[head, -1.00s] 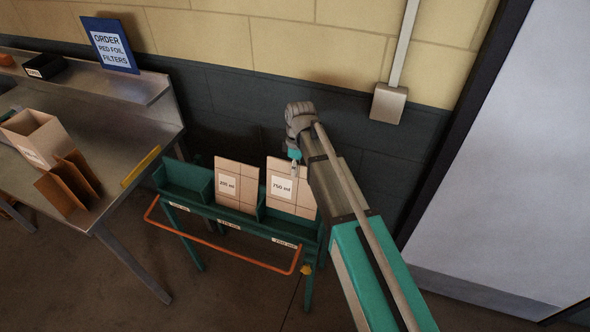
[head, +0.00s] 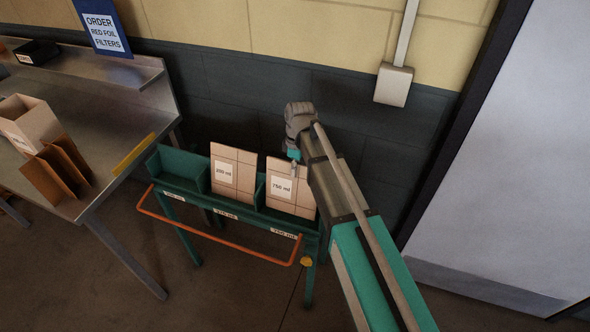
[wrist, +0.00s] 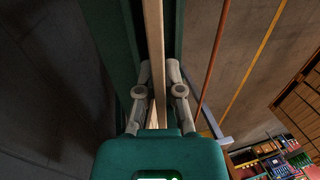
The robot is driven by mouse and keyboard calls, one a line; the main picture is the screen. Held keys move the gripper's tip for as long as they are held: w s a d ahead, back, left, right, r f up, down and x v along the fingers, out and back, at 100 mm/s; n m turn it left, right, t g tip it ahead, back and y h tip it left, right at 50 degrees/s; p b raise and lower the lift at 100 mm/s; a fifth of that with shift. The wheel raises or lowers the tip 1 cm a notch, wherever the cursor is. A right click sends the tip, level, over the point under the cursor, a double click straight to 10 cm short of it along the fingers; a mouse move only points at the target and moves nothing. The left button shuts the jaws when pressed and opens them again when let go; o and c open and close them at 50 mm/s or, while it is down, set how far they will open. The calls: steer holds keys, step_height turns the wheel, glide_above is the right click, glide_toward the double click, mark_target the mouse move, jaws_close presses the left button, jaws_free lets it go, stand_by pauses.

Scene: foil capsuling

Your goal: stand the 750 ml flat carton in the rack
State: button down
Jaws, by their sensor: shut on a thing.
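The 750 ml flat carton (head: 291,190) stands in the right compartment of the green rack (head: 259,227), tilted slightly in the head view. My gripper (head: 294,168) is at its upper edge. In the wrist view the carton (wrist: 153,45) shows edge-on as a thin tan strip between the fingers, and my gripper (wrist: 160,95) is shut on it. The carton's strip runs down between the green rack walls (wrist: 110,30). Its bottom edge is hidden, so I cannot tell whether it rests on the rack floor.
An orange rail (head: 215,236) runs along the rack's front. A steel bench (head: 95,205) with an open carton (head: 28,122) stands at the left.

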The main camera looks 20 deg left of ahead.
steer(key=shift+w+b+x, duration=0.2)
steer(key=shift+b+x, duration=0.5)
steer(key=shift+x, duration=0.25)
steer(key=c, duration=0.7)
jaws_free()
steer(key=shift+r, duration=0.2)
steer(key=s+p+v, duration=0.3)
steer(key=p+v, duration=1.2)
steer(key=p, duration=0.1)
steer(key=shift+r, duration=0.65)
steer(key=shift+s+f, duration=0.1)
